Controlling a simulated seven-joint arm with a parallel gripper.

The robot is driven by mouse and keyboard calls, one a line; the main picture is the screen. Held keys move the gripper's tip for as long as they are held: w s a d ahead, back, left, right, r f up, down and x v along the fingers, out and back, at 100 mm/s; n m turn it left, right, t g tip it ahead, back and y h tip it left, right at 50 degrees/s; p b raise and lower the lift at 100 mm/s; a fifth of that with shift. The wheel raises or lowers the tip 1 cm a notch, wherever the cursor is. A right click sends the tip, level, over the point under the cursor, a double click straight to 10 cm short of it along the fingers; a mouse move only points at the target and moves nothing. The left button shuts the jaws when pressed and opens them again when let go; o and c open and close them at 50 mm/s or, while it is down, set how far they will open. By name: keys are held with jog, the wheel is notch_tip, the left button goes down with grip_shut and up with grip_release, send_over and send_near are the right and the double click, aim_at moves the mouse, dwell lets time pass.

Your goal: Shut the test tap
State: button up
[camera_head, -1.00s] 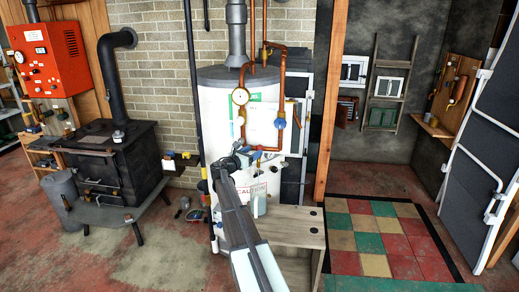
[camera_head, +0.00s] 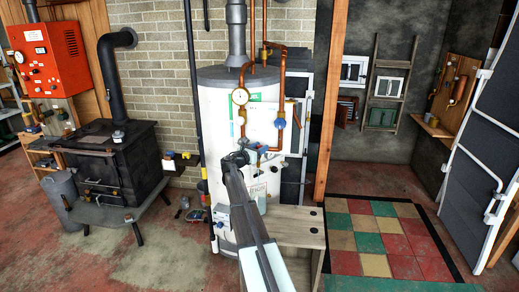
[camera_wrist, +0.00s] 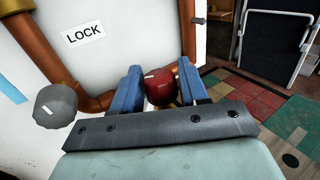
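A red knob (camera_wrist: 160,87) sits between the two blue fingers of my gripper (camera_wrist: 160,84) in the wrist view. The fingers are apart, one on each side of it. I cannot tell whether they press on it. A grey knob (camera_wrist: 56,105) is to the left, outside the fingers. No label tells which knob is the test tap. In the head view my gripper (camera_head: 256,148) is at the front of the white tank (camera_head: 213,125), below the gauge (camera_head: 240,97); my arm hides part of this area.
Copper pipes (camera_head: 284,82) run down the tank's front, with a blue-handled valve (camera_head: 279,123) on the right. A wooden bench (camera_head: 296,225) stands below right. A black stove (camera_head: 110,160) is farther left.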

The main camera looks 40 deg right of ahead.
jog(key=c, duration=0.6)
jog(key=shift+w+m+g, duration=0.2)
jog(key=shift+m+g, duration=0.5)
jog(key=shift+g, duration=0.4)
jog(key=shift+s+m+g+h, duration=0.15)
jog(key=shift+m+g+h, duration=0.15)
jog(key=shift+m+g, duration=0.85)
jog(key=shift+n+g, duration=0.25)
jog(key=o, duration=0.9)
jog(key=a, duration=1.4)
